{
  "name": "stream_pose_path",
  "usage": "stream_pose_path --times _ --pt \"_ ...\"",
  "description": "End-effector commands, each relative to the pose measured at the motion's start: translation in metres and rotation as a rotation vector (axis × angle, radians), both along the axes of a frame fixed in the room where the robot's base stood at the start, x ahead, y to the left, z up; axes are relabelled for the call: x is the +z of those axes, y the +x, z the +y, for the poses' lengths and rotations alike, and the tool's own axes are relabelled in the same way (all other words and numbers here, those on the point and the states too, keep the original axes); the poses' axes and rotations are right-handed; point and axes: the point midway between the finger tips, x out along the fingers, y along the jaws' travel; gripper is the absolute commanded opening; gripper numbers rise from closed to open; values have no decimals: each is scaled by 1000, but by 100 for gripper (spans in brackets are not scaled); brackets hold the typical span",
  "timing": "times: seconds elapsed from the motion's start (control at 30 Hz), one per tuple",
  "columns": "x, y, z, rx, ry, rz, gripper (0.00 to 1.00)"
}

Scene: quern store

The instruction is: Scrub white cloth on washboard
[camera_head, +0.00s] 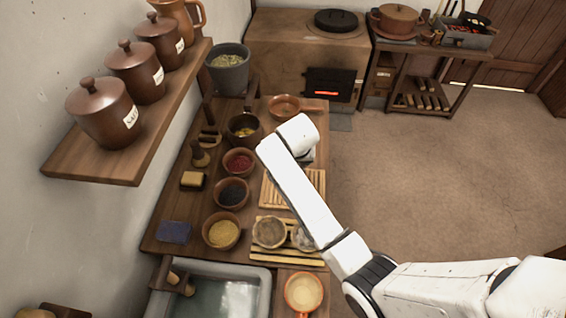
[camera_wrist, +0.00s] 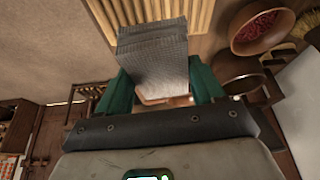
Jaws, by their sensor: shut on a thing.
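A pale grey-white folded cloth (camera_wrist: 152,52) is between the green fingers of my gripper (camera_wrist: 162,90) in the wrist view. My gripper is shut on it. The ridged wooden washboard (camera_wrist: 204,14) shows at the top of that view, behind the cloth's far end. I cannot tell whether the cloth touches it. In the head view the washboard (camera_head: 312,184) lies on the counter, partly covered by my white arm. My fingers are hidden behind the arm there, and only a small pale edge shows beside it.
Bowls of red (camera_head: 238,162), dark (camera_head: 231,193) and yellow (camera_head: 222,233) contents stand left of the washboard. A water-filled basin (camera_head: 262,276) is at the near end, with an orange pan (camera_head: 304,291) beside it. A shelf (camera_head: 60,165) with lidded jars overhangs the left. Floor at right is clear.

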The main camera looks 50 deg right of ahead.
Motion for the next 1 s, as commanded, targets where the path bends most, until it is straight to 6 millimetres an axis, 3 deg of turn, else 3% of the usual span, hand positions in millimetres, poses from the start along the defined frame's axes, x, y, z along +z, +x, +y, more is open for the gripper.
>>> stream_pose_path --times 0.6,1.0 --pt "-48 -1 -3 -8 3 7 43" --pt "-48 -1 -2 0 3 7 43"
